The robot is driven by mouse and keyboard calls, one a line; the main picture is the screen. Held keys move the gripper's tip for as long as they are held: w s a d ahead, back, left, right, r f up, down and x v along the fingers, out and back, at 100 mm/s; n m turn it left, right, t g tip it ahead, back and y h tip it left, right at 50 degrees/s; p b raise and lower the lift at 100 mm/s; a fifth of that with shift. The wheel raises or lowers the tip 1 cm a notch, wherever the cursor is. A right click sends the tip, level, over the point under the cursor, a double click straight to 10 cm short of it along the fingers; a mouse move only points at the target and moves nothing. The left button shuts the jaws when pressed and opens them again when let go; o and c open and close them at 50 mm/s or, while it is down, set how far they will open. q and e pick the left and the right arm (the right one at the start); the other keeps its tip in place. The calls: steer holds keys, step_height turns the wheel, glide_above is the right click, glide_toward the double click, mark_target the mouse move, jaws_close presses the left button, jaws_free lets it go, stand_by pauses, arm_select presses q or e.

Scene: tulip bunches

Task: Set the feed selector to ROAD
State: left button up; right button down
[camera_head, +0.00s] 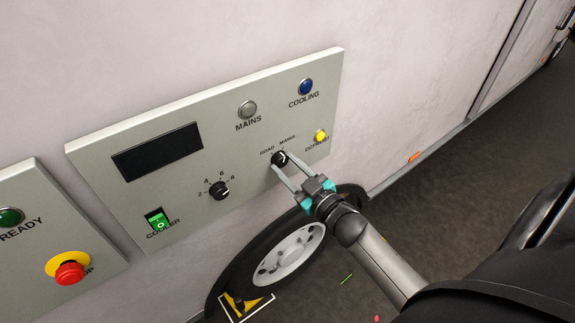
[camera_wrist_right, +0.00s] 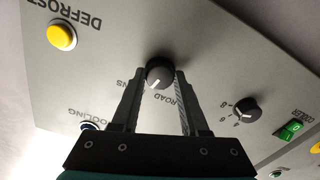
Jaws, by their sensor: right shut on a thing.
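The feed selector (camera_head: 281,159) is a small black knob on the grey panel, with ROAD printed at its upper left and MAINS at its upper right. In the right wrist view the knob (camera_wrist_right: 159,74) carries a white mark that slants toward the MAINS side; the fingers partly cover both labels there. My right gripper (camera_head: 281,168) reaches in from the lower right and is shut on the knob, one finger on each side. The fingers also show in the wrist view (camera_wrist_right: 157,80). My left gripper is not in view.
Near the selector are a yellow DEFROST button (camera_head: 320,136), a numbered dial (camera_head: 219,191), a green COOLER switch (camera_head: 157,220), a grey MAINS button (camera_head: 247,109) and a blue COOLING button (camera_head: 306,87). A red stop button (camera_head: 69,273) sits lower left. A wheel (camera_head: 290,254) is below the panel.

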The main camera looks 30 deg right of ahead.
steer(key=n, duration=0.4)
steer(key=shift+n, duration=0.3)
steer(key=shift+n+b, duration=0.3)
steer(key=shift+n, duration=2.3)
steer(key=shift+c, duration=2.1)
jaws_free()
steer(key=s+d+b, duration=0.1)
steer(key=s, duration=1.4)
steer(key=shift+b, duration=0.35)
